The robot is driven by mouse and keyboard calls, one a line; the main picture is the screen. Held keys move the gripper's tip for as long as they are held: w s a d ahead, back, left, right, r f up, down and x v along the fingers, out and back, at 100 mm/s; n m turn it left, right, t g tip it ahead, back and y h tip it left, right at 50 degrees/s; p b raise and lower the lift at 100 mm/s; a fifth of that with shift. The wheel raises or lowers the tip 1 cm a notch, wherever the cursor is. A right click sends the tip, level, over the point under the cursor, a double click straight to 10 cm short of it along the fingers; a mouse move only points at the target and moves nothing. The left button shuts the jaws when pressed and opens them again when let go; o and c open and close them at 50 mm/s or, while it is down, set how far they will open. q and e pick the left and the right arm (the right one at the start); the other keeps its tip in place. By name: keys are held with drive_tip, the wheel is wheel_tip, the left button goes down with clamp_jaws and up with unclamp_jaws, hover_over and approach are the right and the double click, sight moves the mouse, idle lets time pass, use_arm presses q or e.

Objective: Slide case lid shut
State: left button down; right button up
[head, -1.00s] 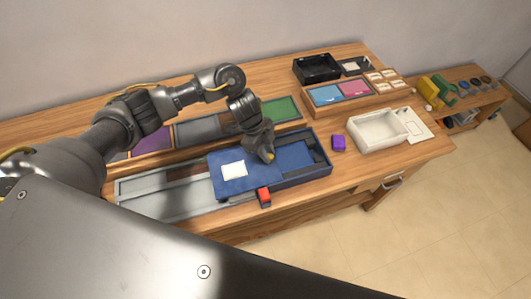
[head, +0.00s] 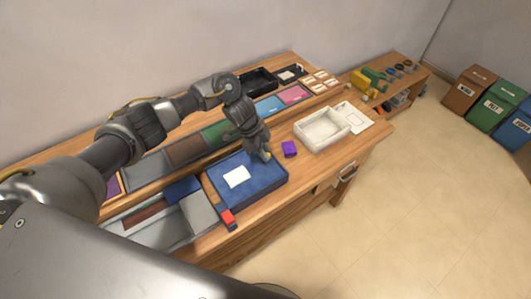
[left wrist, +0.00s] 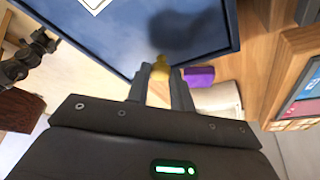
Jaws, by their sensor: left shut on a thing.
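The dark blue case (head: 262,196) lies on the workbench. Its blue lid (head: 255,178), with a white label (head: 237,177), covers the top, and I see no open interior at its right end. The lid also shows in the left wrist view (left wrist: 140,35). My left gripper (head: 264,156) is at the lid's far right edge, shut on a small yellow knob (left wrist: 160,68); the fingers hide part of it. My right gripper is out of view.
A red block (head: 228,215) sits at the case's front left corner. A purple block (head: 289,149) and a white tray (head: 318,132) lie to the right. A grey tray (head: 160,229) is left of the case. Coloured panels line the back.

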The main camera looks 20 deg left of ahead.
use_arm(q)
drive_tip(key=shift+w+d+r, duration=0.1)
drive_tip(key=shift+w, duration=0.05)
drive_tip(key=c, duration=1.5)
unclamp_jaws()
drive_tip(key=o, duration=0.3)
drive_tip(key=shift+w, duration=0.1)
drive_tip(key=shift+a+r, duration=0.2)
drive_tip(key=shift+r, duration=0.1)
drive_tip(key=b+v, duration=0.1)
drive_tip(key=v, duration=0.9)
drive_tip(key=shift+f, duration=0.1)
